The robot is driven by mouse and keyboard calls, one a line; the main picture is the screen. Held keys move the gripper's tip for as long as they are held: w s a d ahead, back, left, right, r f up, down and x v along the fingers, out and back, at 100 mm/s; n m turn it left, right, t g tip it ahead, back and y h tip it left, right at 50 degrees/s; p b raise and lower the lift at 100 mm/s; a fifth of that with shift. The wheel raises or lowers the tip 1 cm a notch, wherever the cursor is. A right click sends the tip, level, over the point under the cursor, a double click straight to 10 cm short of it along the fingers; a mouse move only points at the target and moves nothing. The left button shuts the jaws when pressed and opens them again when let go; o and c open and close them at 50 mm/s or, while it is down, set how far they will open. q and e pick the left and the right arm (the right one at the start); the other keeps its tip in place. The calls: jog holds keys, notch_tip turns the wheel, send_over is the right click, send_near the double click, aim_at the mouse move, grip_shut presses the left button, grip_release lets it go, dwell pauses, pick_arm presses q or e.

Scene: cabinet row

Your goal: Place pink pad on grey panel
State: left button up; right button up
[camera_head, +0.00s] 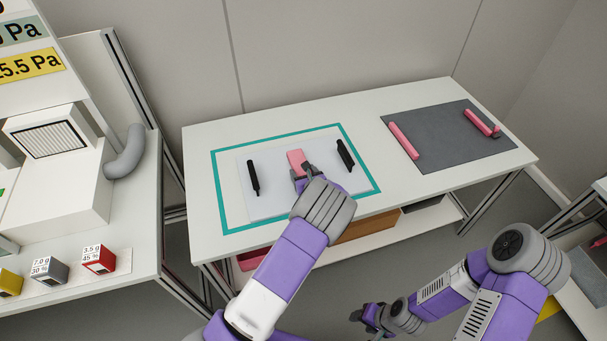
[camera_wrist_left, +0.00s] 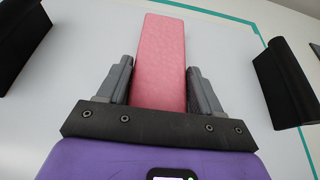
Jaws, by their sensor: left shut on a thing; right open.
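My left gripper (camera_head: 305,173) is over the white panel inside the teal outline. It is shut on a pink pad (camera_head: 296,158), with a finger on each side of it. In the left wrist view the pad (camera_wrist_left: 162,60) extends forward from between the fingers of the left gripper (camera_wrist_left: 162,85). I cannot tell whether the pad touches the panel. The grey panel (camera_head: 450,135) lies on the right part of the table, with pink bars (camera_head: 403,141) and (camera_head: 478,122) near its left and right sides. My right gripper (camera_head: 370,318) is open, low in front of the table.
Two black handles (camera_head: 253,178) and (camera_head: 345,155) stand on the white panel (camera_head: 270,205), either side of my left gripper; wrist view shows them too. The white table (camera_head: 370,125) is bare between the panels. A side bench (camera_head: 145,235) with small blocks stands left.

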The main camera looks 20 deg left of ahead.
pick_arm(q)
jog(key=shift+f, duration=0.15)
jog(key=o, duration=1)
jog(key=shift+o, duration=0.2)
jog(key=shift+s+r, duration=0.1)
jog(key=shift+r, duration=0.25)
jog(key=p+v, duration=0.2)
jog(key=v, duration=1)
jog(key=shift+f+p, duration=0.15)
jog(key=shift+p, duration=0.2)
jog(key=shift+f, duration=0.1)
